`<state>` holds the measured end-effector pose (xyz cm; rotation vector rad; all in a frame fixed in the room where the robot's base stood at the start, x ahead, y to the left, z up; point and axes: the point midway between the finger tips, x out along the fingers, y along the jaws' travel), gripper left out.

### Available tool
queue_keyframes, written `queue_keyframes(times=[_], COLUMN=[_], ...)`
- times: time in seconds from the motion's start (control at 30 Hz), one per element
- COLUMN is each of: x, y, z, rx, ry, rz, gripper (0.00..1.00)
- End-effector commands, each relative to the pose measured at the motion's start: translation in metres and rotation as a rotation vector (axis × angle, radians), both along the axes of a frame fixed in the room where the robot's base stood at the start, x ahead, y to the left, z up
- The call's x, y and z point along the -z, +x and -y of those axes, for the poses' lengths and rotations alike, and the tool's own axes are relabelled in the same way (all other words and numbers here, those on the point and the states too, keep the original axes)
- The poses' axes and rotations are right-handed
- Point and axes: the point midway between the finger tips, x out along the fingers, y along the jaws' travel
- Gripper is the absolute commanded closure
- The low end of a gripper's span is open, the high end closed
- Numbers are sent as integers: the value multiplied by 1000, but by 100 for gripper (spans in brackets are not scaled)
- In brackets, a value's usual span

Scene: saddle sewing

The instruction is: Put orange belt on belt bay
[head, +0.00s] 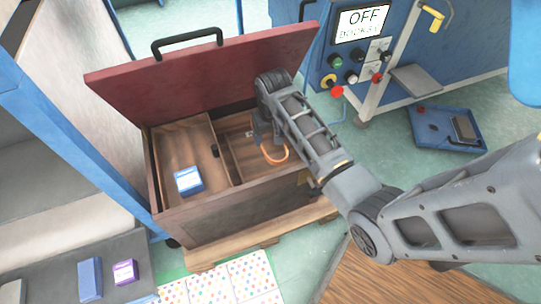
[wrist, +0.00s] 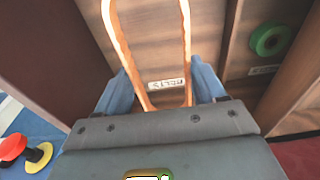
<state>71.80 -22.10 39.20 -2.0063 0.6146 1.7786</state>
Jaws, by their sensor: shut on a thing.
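The orange belt (head: 273,155) is a thin loop hanging below my gripper (head: 263,138), inside the right part of the open chest. In the wrist view the belt (wrist: 186,40) stretches away from between the blue fingers of my gripper (wrist: 162,85), which is shut on it. The belt bay (wrist: 148,50) is the wooden compartment with a "BELTS" label, straight in front of the fingers. The belt is over this bay. I cannot tell whether the belt touches its floor. My arm hides part of the bay in the head view.
The chest (head: 215,222) has its red lid (head: 200,75) raised behind my gripper. A blue-and-white box (head: 188,181) lies in the left compartment. Wooden dividers rise beside the bay, with a green ring (wrist: 268,40) in the neighbouring compartment. A blue machine (head: 395,60) stands at back right.

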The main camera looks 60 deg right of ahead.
Motion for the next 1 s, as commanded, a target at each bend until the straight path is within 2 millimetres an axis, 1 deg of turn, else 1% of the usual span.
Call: queue_keyframes(times=[0.03,0.2,0.37,0.5,0.6,0.87,1.0], x=[13,43,55,75,86,85,88], y=[-1,-1,0,-1,0,0,0], z=[0,0,0,0,0,0,0], rx=[1,1,1,1,0,0,0], ry=[1,0,0,0,0,-1,-1], rz=[-1,-2,0,0,-1,1,1], gripper=[67,67,67,67,67,67,67])
